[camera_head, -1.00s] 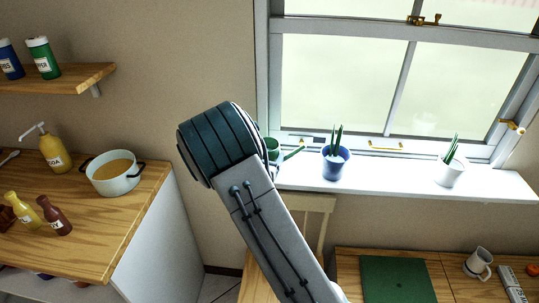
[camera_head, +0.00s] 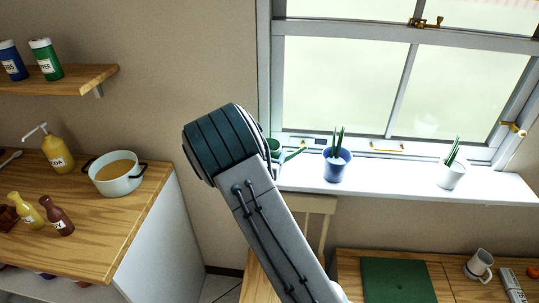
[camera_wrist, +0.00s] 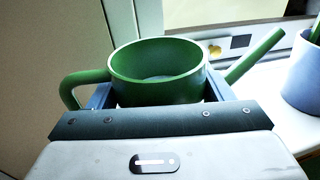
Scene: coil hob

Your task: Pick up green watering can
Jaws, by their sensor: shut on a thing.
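The green watering can (camera_wrist: 158,72) is upright and open-topped in the wrist view, with its handle at the left and its spout pointing up to the right. My gripper (camera_wrist: 160,98) is shut on its body, one finger on each side. In the head view only a bit of the green watering can (camera_head: 274,146) and its spout show past my arm, at the left end of the windowsill. I cannot tell whether the can's base touches the sill.
On the white windowsill (camera_head: 400,184) stand a blue plant pot (camera_head: 337,167) and a white plant pot (camera_head: 450,175). The blue pot is just right of the spout; it also shows in the wrist view (camera_wrist: 304,75). The window frame is close behind. A chair (camera_head: 318,207) stands below.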

